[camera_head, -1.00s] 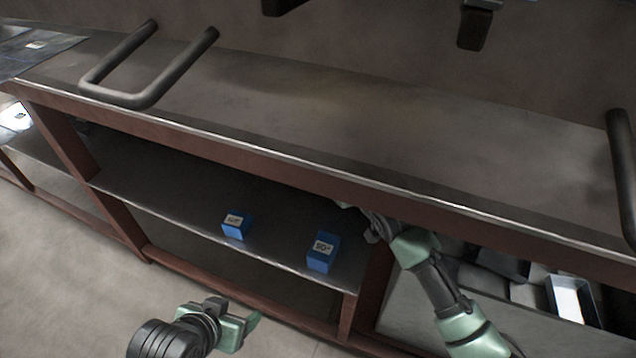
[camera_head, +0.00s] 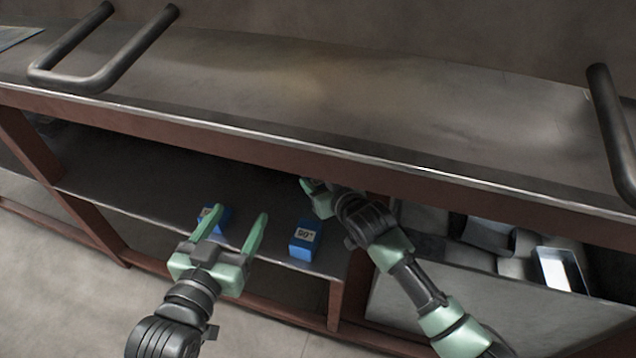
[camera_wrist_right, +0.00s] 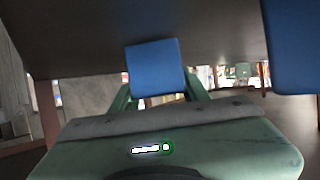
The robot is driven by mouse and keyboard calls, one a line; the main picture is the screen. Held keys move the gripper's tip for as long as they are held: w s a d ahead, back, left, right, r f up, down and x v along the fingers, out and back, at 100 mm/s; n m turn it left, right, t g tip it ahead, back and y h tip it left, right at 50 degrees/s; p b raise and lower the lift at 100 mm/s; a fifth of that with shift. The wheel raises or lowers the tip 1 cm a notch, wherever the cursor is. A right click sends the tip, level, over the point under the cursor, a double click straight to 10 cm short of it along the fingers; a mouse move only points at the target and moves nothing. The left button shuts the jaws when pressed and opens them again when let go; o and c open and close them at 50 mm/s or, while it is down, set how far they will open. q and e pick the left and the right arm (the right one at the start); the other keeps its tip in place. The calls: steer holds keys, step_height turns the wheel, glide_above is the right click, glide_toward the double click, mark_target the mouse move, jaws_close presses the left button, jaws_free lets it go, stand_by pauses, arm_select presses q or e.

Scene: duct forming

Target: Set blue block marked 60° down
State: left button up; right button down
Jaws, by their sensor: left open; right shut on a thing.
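My right gripper (camera_head: 314,190) reaches in under the bench top, over the lower shelf. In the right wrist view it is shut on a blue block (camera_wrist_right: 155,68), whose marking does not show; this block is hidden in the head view. Another blue block (camera_wrist_right: 292,48) stands close at the right of that view. In the head view, a blue block marked 90° (camera_head: 304,246) sits near the shelf's front edge. A second blue block (camera_head: 212,216) to its left is partly behind my left gripper (camera_head: 236,220), its label unclear. My left gripper is open and empty.
The lower shelf (camera_head: 130,190) is clear to the left of the blocks. The bench top's front edge (camera_head: 240,132) overhangs it. A post (camera_head: 338,300) stands right of the 90° block. Metal trays (camera_head: 560,268) lie in the bay further right.

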stand_by(0.3)
steer(key=c, duration=0.7)
jaws_free()
steer(key=shift+f, duration=0.1)
